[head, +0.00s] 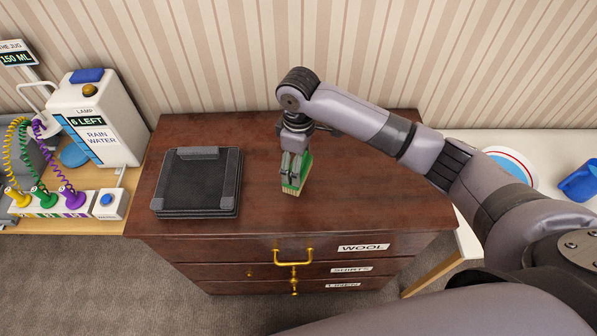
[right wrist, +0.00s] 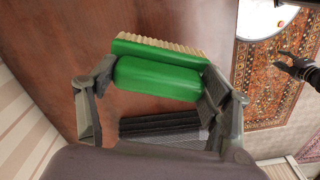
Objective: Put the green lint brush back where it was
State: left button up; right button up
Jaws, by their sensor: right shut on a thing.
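The green lint brush (head: 305,165) is held by my right gripper (head: 293,168) over the right-middle part of the brown dresser top (head: 345,190). The brush has a green body and a tan bristle edge, which points down in the head view. In the right wrist view the brush (right wrist: 160,78) sits between the two fingers of my right gripper (right wrist: 155,95), which is shut on it. I cannot tell whether the bristles touch the wood. A small dark gripper (right wrist: 292,68), apparently my left one, shows at the right wrist view's edge, away from the brush; its opening is unclear.
A black folded case (head: 197,182) lies on the dresser's left side. The dresser has drawers labelled wool, shirts and linen. A left table holds a white rain water container (head: 97,125).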

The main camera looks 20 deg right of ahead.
jog(key=shift+f+p, duration=0.4)
jog(key=shift+f, duration=2.5)
jog(key=shift+f, duration=0.1)
jog(key=o, duration=1.1)
notch_tip(320, 180, up, 12)
jog(key=shift+r+b, duration=0.15)
jog(key=shift+b, duration=0.8)
